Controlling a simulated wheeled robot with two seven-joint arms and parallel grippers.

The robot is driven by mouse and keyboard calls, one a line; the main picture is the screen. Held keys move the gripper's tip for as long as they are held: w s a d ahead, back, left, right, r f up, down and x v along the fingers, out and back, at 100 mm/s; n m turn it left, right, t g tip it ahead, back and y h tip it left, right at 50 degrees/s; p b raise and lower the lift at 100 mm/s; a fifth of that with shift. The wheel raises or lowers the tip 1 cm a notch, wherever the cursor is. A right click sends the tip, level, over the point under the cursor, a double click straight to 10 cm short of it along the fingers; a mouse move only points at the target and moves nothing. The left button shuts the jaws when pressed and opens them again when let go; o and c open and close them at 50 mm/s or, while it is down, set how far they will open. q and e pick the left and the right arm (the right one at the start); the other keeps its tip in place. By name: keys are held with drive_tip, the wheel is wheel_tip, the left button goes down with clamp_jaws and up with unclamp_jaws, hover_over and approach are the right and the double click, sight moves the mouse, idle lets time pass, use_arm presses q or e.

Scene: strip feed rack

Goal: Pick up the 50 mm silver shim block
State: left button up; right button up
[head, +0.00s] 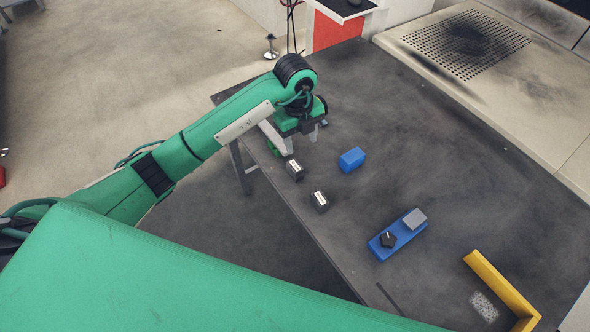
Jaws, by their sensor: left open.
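A grey, silver-looking block (415,218) sits on the right end of a blue holder (384,248) on the dark table; I cannot read its size. Two small dark blocks with white labels, one nearer my gripper (295,171) and one further down (320,203), stand near the table's left edge; their label text is too small to read. My left gripper (298,142) is open, pointing down above the table's left edge, just above the nearer labelled block in the picture. Nothing shows between its fingers. My right gripper is out of view.
A blue block (352,159) lies right of the labelled blocks. A black knob (388,240) is on the blue holder. A yellow angled bar (500,286) stands at the lower right. The dark table (440,140) is clear toward the back right.

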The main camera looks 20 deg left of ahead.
use_arm(q)
drive_tip(key=a, duration=0.1)
drive_tip(key=y+p, duration=0.1)
hover_over(295, 165)
drive_tip(key=shift+n, duration=0.3)
wheel_tip(295, 165, down, 7)
drive_tip(key=shift+f, duration=0.6)
wheel_tip(295, 165, down, 4)
drive_tip(key=shift+s+f+p, duration=0.1)
drive_tip(key=shift+f+p, duration=0.1)
drive_tip(key=shift+p, duration=0.5)
drive_tip(key=shift+f, duration=0.35)
drive_tip(key=shift+c, duration=0.6)
clamp_jaws()
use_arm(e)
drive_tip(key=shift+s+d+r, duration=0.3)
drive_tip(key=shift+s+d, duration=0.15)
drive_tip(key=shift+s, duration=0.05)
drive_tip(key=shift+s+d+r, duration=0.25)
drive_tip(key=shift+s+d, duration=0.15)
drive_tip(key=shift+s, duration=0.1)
